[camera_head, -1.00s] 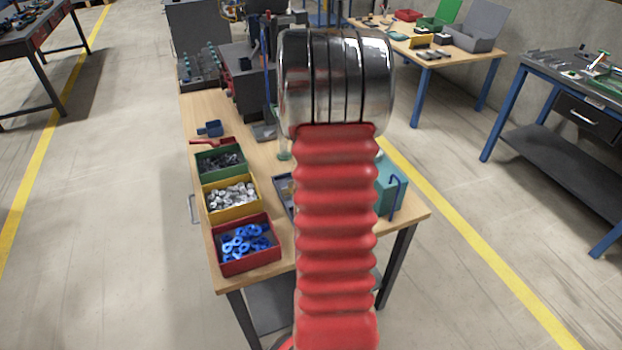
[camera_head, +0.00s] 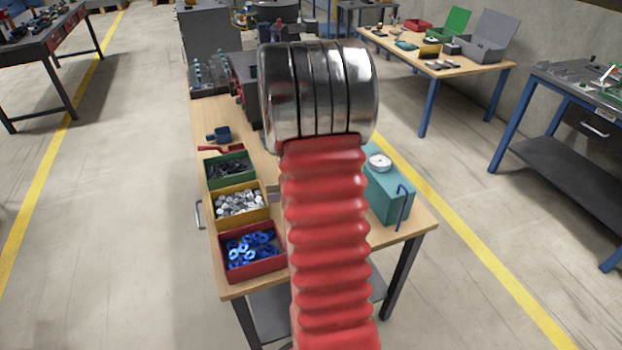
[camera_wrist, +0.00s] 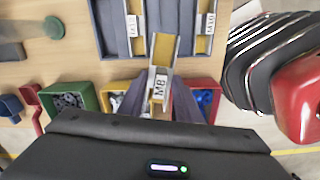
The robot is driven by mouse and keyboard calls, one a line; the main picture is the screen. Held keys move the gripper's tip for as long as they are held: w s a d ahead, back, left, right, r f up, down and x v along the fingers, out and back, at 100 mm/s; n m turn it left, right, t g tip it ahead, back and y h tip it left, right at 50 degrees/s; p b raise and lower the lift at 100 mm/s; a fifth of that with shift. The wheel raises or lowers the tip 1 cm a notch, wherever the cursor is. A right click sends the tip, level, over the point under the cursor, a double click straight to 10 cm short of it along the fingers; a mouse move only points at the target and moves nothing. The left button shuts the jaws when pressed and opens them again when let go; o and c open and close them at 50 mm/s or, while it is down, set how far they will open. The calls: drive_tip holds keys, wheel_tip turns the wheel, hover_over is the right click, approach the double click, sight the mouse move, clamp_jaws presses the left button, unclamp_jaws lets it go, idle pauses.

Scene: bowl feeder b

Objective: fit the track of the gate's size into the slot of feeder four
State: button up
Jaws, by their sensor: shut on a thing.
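In the wrist view my gripper (camera_wrist: 158,108) is shut on a track (camera_wrist: 163,52), a gold channel with pale metal edges and a white label reading M8. The held track points toward a grey tray (camera_wrist: 106,28) at the top of the view. Two similar tracks lie in that tray: one labelled M12 (camera_wrist: 134,8) and one labelled M10 (camera_wrist: 206,8). I cannot tell whether the held track touches the tray. In the head view my arm hides the gripper and the tray. I cannot make out the gate or the slot of feeder four.
Green (camera_head: 231,180), yellow (camera_head: 241,214) and red (camera_head: 251,272) bins of small parts line the left edge of the wooden bench (camera_head: 215,115). A teal box (camera_head: 388,205) with a white dial stands at its right. A red-handled tool (camera_head: 221,149) lies behind the bins.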

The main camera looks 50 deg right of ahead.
drive_tip(key=w+a+r+m, duration=0.1)
drive_tip(key=w+a+m, duration=0.2)
drive_tip(key=a, duration=0.9)
drive_tip(key=w+a+r+m, duration=0.1)
drive_tip(key=w+a+m, duration=0.2)
drive_tip(key=w+a, duration=0.4)
drive_tip(key=w+a+r+m, duration=0.1)
drive_tip(key=w+a+m, duration=0.2)
drive_tip(key=a, duration=1.4)
drive_tip(key=shift+w+a+r+m, duration=0.3)
drive_tip(key=shift+w+m, duration=0.1)
drive_tip(key=shift+w, duration=0.5)
